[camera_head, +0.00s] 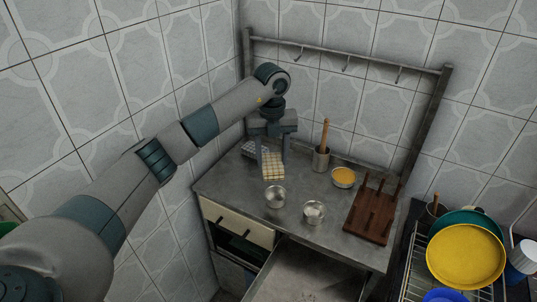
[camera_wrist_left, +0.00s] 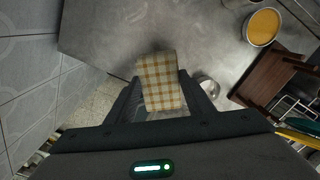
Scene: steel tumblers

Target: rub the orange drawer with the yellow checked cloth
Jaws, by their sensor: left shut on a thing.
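The yellow checked cloth (camera_head: 273,168) is held by my left gripper (camera_head: 272,153), whose two fingers are shut on it above the steel counter. In the left wrist view the cloth (camera_wrist_left: 160,82) shows between the fingers of the gripper (camera_wrist_left: 163,95) as a flat checked piece. A drawer front (camera_head: 236,221) below the counter's left front edge looks cream to pale yellow; I see no clearly orange one. The cloth is above the counter, apart from that front. My right gripper is not in view.
Two steel tumblers (camera_head: 275,197) (camera_head: 314,212) stand near the counter's front edge. A grey surface (camera_head: 312,277) juts out below the front edge.

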